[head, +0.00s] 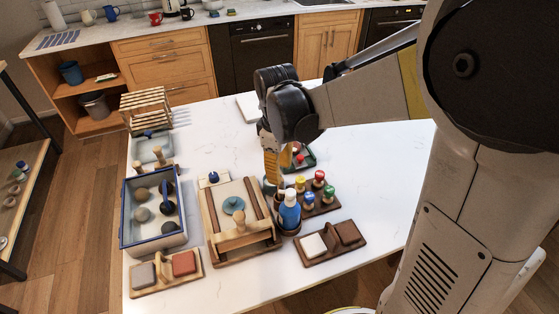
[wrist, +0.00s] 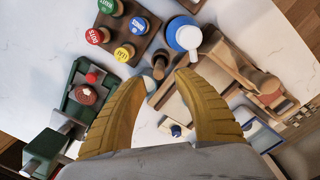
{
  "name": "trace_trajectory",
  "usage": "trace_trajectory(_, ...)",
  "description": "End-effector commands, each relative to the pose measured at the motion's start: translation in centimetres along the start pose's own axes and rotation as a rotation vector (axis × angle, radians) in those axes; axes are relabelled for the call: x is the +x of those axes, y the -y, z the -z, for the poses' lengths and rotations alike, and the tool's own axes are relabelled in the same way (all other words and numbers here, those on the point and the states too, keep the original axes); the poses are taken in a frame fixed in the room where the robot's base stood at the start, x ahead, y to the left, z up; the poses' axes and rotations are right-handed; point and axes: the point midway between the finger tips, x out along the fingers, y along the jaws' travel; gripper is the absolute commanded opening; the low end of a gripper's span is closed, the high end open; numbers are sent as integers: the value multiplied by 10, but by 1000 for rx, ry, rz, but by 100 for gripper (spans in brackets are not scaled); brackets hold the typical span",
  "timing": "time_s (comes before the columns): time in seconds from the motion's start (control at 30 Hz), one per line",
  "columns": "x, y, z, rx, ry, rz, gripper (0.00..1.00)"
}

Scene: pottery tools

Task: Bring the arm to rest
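My gripper (head: 271,168) points down over the white table (head: 375,190), near its middle. In the wrist view its two yellow fingers (wrist: 163,80) stand apart with a gap between the tips, and nothing is held. A wooden-handled tool (wrist: 159,66) shows just beyond the tips; I cannot tell its exact distance below. A blue bottle with a white top (head: 290,210) stands close in front of the gripper in the head view. My arm reaches in from the right, bent, above the table.
A wooden rack with several coloured-lid jars (head: 318,200) is right of the gripper. A green tray (head: 304,160) lies just behind. The table's right side is clear.

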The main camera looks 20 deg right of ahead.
Motion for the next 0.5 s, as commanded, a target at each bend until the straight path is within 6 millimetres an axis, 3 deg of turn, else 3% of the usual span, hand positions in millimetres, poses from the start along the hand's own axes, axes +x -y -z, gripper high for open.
trace_trajectory(0.2, -34, 0, 0, 0, 0, 0, 37)
trace_trajectory(0.5, -43, 3, -3, 20, -12, -10, 37)
